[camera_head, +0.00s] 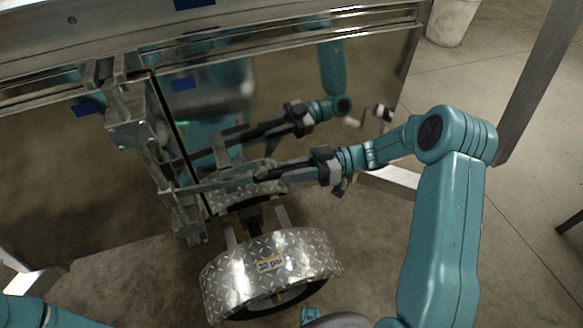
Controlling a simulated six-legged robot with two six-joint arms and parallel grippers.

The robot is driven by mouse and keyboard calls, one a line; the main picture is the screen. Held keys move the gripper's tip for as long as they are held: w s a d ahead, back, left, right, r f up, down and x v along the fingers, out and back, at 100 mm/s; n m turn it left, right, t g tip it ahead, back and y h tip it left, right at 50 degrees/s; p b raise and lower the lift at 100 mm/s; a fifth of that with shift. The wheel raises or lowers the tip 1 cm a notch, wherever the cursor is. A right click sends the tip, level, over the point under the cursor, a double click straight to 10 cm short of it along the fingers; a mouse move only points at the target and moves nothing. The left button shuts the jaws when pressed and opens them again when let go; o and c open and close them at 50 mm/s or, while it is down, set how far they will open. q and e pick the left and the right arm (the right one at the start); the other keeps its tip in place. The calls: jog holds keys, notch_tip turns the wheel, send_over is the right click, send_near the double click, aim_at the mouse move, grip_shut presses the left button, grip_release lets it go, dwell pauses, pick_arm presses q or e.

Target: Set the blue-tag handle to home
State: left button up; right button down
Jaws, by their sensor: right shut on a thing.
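A grey metal handle bar (222,181) runs sideways from the upright latch hardware on the trailer door. My right gripper (262,176) comes in from the right and is shut on the handle bar near its free right end. The fingers hide part of the bar. Blue patches show on the trailer: one at the top edge (194,3), one on the shiny panel (183,84) and one left of the latch (88,109). I cannot tell which patch marks this handle. My left gripper is out of view; only a teal piece of my left arm shows at the bottom left.
A diamond-plate wheel fender (292,248) with a "30 psi" label stands below the gripper. A metal latch box (134,117) juts from the door at left. The shiny panel mirrors my arm. A white bucket (452,22) stands at top right; floor at right is mostly clear.

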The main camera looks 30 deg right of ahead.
jog(key=c, duration=0.9)
grip_release()
jog(key=shift+a, duration=0.1)
jog(key=v, duration=1.6)
jog(key=shift+s+d, duration=0.1)
jog(key=shift+d, duration=0.1)
jog(key=shift+s, duration=0.1)
